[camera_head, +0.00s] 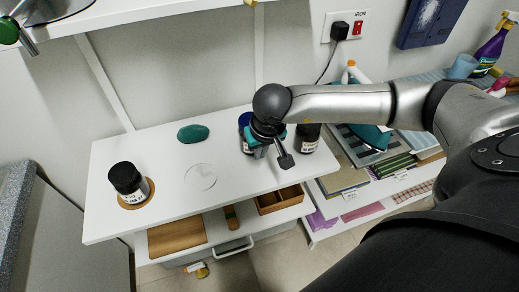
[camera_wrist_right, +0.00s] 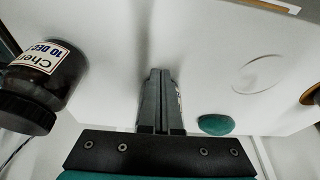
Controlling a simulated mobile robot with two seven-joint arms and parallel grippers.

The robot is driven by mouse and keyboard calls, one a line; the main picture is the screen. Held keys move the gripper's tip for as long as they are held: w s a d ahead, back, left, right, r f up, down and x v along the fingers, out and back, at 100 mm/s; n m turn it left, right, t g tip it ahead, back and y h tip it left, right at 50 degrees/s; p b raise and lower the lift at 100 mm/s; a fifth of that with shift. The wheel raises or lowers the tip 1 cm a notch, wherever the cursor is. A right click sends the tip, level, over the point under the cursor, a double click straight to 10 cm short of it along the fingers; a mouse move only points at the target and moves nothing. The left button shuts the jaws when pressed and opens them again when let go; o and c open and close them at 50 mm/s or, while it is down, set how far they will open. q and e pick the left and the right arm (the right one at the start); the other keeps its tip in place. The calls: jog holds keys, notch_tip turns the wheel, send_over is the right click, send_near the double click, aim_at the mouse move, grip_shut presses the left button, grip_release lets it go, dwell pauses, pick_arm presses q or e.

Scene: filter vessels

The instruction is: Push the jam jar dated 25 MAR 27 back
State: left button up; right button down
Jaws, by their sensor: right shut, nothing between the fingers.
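My right gripper (camera_head: 286,160) reaches over the white shelf top with its fingers together and empty. The closed fingers (camera_wrist_right: 160,74) also show in the wrist view. A dark jar (camera_head: 308,137) stands just right of the gripper; in the wrist view this jar (camera_wrist_right: 45,75) has a label reading "Cher…" and "10 DEC". A blue-topped jar (camera_head: 244,119) is mostly hidden behind the gripper. Another dark jar (camera_head: 126,180) with a black lid stands on a round cork coaster at the left; its date is too small to read. I cannot read 25 MAR 27 on any jar. My left gripper is out of view.
A green oval object (camera_head: 193,133) and a clear round disc (camera_head: 200,177) lie on the white shelf top (camera_head: 165,215). A lower shelf holds a wooden board (camera_head: 177,236) and a wooden box (camera_head: 280,200).

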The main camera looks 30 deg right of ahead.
jog(key=shift+w, duration=0.2)
jog(key=w+b, duration=0.1)
jog(key=w, duration=0.1)
jog(key=w+d+b, duration=0.1)
jog(key=w+b, duration=0.1)
jog(key=w, duration=0.1)
jog(key=shift+w+f+b, duration=0.15)
jog(key=shift+b, duration=0.15)
jog(key=shift+w+d, duration=0.15)
jog(key=shift+w, duration=0.25)
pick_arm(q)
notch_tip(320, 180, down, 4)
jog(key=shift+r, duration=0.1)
pick_arm(e)
jog(key=shift+r, duration=0.2)
